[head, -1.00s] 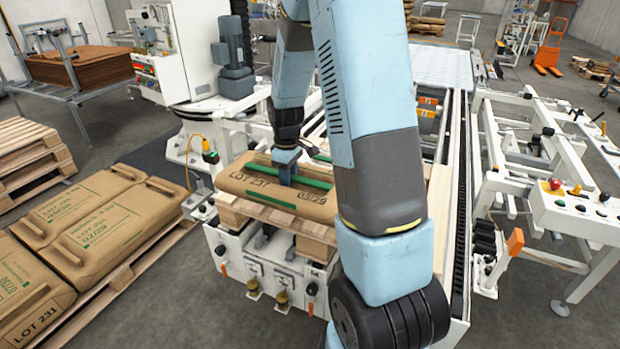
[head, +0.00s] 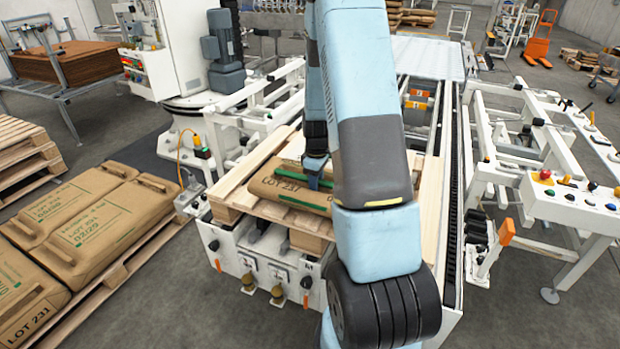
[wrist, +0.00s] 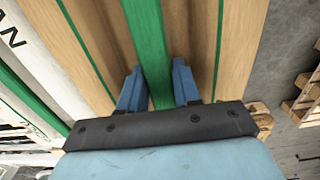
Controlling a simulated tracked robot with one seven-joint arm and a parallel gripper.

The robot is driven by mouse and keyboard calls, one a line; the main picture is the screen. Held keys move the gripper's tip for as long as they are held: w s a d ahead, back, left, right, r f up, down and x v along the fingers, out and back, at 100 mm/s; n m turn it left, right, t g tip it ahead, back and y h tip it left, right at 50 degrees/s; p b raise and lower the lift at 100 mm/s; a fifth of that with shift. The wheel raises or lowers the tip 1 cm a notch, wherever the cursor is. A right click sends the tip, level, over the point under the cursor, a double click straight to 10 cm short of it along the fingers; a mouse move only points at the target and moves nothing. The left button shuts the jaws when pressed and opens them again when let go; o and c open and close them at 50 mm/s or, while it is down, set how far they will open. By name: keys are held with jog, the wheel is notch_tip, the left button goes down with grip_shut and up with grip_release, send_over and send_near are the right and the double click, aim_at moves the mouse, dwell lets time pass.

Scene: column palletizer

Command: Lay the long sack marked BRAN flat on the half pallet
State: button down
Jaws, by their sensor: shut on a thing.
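A brown sack (head: 285,190) printed LOT 231, with green stripes, is low at the half pallet (head: 232,196); I cannot tell whether it touches the boards. My gripper (wrist: 157,85) is shut on the green raised strip across its top. In the head view my gripper (head: 316,180) is partly hidden by my arm, which also covers the sack's right end. In the wrist view a white sack (wrist: 35,70) with a green band lies along the left, showing the letters AN; the rest of its marking is cut off.
More brown sacks (head: 90,215) lie on a pallet at the left. A white machine with a grey motor (head: 223,50) stands behind the half pallet. Bare pallet boards show left of the held sack.

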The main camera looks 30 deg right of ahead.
jog(key=shift+d+f, duration=0.45)
jog(key=shift+f, duration=1.65)
jog(key=c, duration=0.8)
grip_release()
